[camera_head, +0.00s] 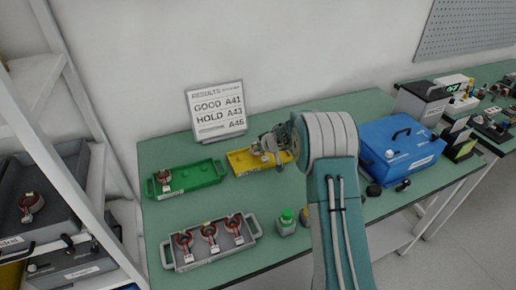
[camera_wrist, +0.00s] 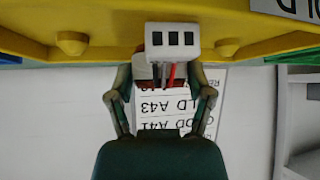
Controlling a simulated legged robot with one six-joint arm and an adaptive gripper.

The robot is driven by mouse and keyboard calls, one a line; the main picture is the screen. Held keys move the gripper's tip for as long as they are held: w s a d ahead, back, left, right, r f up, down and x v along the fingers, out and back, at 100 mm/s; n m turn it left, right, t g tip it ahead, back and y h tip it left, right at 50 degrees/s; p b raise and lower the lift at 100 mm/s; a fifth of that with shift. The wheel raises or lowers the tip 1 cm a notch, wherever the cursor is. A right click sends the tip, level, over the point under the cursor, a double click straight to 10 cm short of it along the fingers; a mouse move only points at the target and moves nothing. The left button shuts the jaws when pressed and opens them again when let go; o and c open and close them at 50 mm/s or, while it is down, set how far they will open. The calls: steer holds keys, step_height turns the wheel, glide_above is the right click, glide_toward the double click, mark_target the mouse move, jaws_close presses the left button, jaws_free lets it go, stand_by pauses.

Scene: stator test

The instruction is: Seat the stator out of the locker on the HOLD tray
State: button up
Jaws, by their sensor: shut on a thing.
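My gripper (camera_head: 272,147) is over the yellow tray (camera_head: 240,163) at the back middle of the green bench. In the wrist view my gripper (camera_wrist: 160,85) is shut on the stator, with a finger on each side. Its white connector (camera_wrist: 173,41) with dark slots and red and dark wires faces the camera; most of its body is hidden. The yellow tray (camera_wrist: 100,18) fills the top of the wrist view, with rounded yellow knobs on it. I cannot tell whether the stator touches the tray.
A green tray (camera_head: 205,176) holds one stator, left of the yellow one. A grey tray (camera_head: 213,255) holds three stators in front. A results sign (camera_head: 216,110) stands behind.

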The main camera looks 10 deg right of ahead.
steer(key=shift+f, duration=0.2)
stand_by(0.3)
steer(key=o, duration=1.1)
steer(key=shift+r, duration=2.5)
